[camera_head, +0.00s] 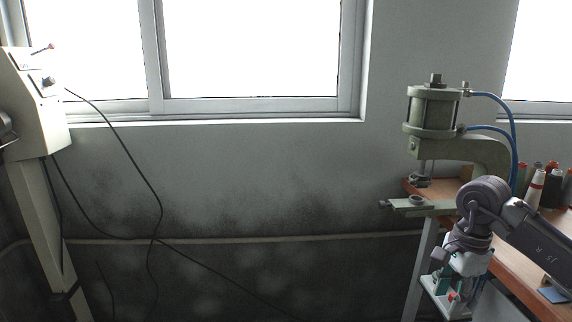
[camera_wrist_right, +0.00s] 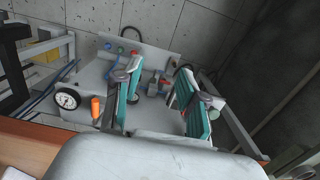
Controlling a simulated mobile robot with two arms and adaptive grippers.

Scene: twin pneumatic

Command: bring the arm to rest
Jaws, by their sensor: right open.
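My right arm comes in from the right in the head view, bent at the wrist, with the right gripper (camera_head: 450,296) pointing down beside the front edge of the bench. In the right wrist view the right gripper (camera_wrist_right: 163,100) has its two teal-padded fingers apart, with nothing held between them. Behind and below the fingers is a pale panel (camera_wrist_right: 85,78) with small fittings. How far the fingertips are from it I cannot tell. My left gripper is in neither view.
A green pneumatic press (camera_head: 434,112) with blue hoses stands on the wooden bench (camera_head: 500,262), close to my right arm. Thread cones (camera_head: 535,188) stand behind the arm. A pressure gauge (camera_wrist_right: 67,99) sits on the panel.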

